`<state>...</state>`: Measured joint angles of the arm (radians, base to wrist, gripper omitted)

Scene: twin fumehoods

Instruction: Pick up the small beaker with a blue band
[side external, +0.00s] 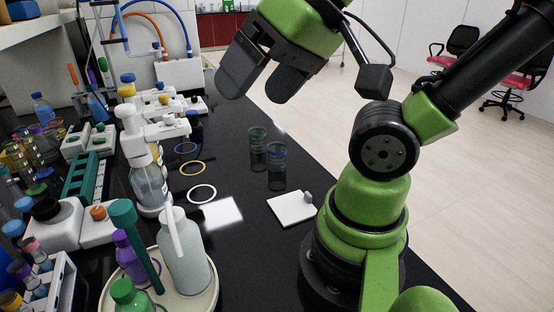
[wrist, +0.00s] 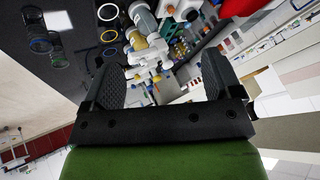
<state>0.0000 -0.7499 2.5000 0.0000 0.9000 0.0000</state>
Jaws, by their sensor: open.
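The small beaker with a blue band (side external: 277,168) is clear glass and stands upright on the black bench in the side view, left of my arm's base. A similar beaker with a green band (side external: 258,148) stands just behind it; the two overlap in this view. In the wrist view the blue-banded beaker (wrist: 40,46) appears small at the upper left, outside the space between the fingers. My gripper (side external: 257,88) is open and empty, raised well above the bench. Its spread fingers also show in the wrist view (wrist: 160,80).
White, yellow (side external: 192,168) and blue rings lie left of the beakers. A white plate with a knob (side external: 292,208) lies in front of them. A round tray (side external: 206,300) with bottles stands front left; racks and glassware crowd the far left. Bench around the beakers is fairly clear.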

